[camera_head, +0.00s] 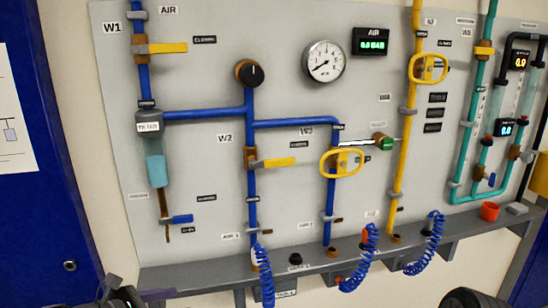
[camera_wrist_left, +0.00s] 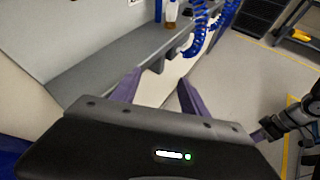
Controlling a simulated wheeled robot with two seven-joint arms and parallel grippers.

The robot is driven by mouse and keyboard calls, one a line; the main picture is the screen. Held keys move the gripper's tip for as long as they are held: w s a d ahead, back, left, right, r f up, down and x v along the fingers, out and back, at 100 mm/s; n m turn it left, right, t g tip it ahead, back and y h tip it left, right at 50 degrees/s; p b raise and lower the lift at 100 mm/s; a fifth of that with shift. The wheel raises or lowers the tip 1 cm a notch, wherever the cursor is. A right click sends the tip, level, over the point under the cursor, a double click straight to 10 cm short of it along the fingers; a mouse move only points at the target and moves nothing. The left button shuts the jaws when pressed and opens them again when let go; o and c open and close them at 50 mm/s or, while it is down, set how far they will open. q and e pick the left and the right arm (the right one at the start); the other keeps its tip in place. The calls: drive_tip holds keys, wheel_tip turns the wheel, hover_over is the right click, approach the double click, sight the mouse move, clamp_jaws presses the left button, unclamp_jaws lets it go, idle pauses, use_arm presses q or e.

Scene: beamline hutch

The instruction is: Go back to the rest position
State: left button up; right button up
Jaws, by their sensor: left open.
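My left gripper (camera_head: 118,290) shows at the bottom left of the head view, in front of the panel's lower left corner. In the left wrist view its two purple fingers (camera_wrist_left: 158,92) stand apart with nothing between them, close to the grey shelf (camera_wrist_left: 95,75). A dark part of my right arm shows at the bottom right of the head view. My right gripper (camera_wrist_left: 262,132) shows small at the right of the left wrist view; whether its jaws are open is unclear.
The grey pipe panel (camera_head: 290,90) carries blue, yellow and teal pipes, valves and a round gauge (camera_head: 324,62). Coiled blue hoses (camera_head: 262,275) hang over the shelf. A blue door (camera_head: 50,220) is at left.

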use_arm(q)
drive_tip(key=s+a+f+m+g+y, duration=0.1)
drive_tip(key=s+f+m+g+y, duration=0.4)
drive_tip(key=f, duration=0.6)
drive_tip(key=s+a+f+m, duration=0.1)
drive_tip(key=s+f+m, duration=0.2)
drive_tip(key=f+m, duration=0.5)
drive_tip(key=s+d+f+m+g+h, duration=0.1)
drive_tip(key=s+d+f+m+g, duration=0.3)
drive_tip(key=s+d+f+m, duration=0.7)
drive_tip(key=s+d+f, duration=0.5)
drive_tip(key=s+d, duration=0.1)
drive_tip(key=shift+s+d+f, duration=0.15)
drive_tip(key=shift+d, duration=0.05)
drive_tip(key=shift+c, duration=0.2)
